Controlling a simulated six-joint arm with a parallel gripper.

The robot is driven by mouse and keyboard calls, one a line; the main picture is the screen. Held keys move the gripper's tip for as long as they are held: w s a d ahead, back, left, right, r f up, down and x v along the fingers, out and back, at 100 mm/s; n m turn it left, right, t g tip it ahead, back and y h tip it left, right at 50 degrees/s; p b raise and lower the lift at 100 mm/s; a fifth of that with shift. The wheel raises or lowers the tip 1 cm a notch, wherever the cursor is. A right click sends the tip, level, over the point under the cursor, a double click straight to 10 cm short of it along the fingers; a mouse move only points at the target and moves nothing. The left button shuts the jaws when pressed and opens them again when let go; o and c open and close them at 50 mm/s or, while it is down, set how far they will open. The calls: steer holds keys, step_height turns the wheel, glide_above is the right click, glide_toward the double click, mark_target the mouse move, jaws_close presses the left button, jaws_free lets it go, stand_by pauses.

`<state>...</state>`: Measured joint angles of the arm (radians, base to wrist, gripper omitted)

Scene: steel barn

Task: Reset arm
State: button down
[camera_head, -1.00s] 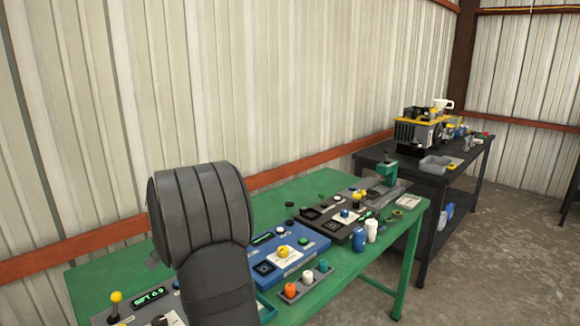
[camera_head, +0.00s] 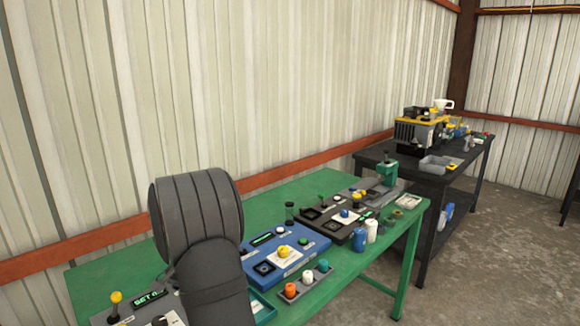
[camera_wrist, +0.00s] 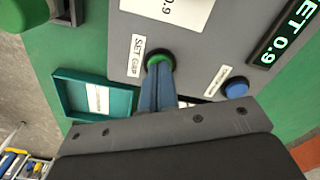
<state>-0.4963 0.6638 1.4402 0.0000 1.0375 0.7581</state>
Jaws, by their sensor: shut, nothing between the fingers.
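In the wrist view my gripper (camera_wrist: 160,72) is shut, with its two blue-grey fingers together and nothing between them. Its tips are at the green round button (camera_wrist: 159,58) beside a "SET GAP" label; I cannot tell whether they touch it. The button is on a grey panel (camera_wrist: 190,55) with a blue button (camera_wrist: 236,87) and a lit display (camera_wrist: 285,35) reading "SET 0.9". In the head view my dark arm covers my gripper and part of this grey panel (camera_head: 103,318).
A green table (camera_head: 335,285) holds a blue panel (camera_head: 310,240), a black panel (camera_head: 335,228) and a grey holder (camera_head: 305,290) with coloured caps. A teal tray (camera_wrist: 62,95) lies beside the grey panel. A dark table (camera_head: 460,170) with a machine stands behind. A metal wall backs the green table.

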step_height(320, 180, up, 7)
steer(key=shift+f, duration=0.1)
step_height(320, 180, down, 7)
steer(key=shift+r, duration=0.1)
steer(key=s+d+r+m+y, duration=0.1)
steer(key=d+r+m, duration=0.1)
steer(key=r, duration=0.5)
steer(key=d+r+m+y, duration=0.1)
steer(key=d+r+y, duration=0.1)
steer(key=d+r, duration=0.2)
steer(key=s+d+r+m+t+y, duration=0.1)
steer(key=d+r, duration=0.3)
steer(key=r, duration=0.6)
steer(key=shift+s+r+m, duration=0.2)
steer(key=shift+s+m, duration=0.15)
steer(key=shift+m, duration=0.45)
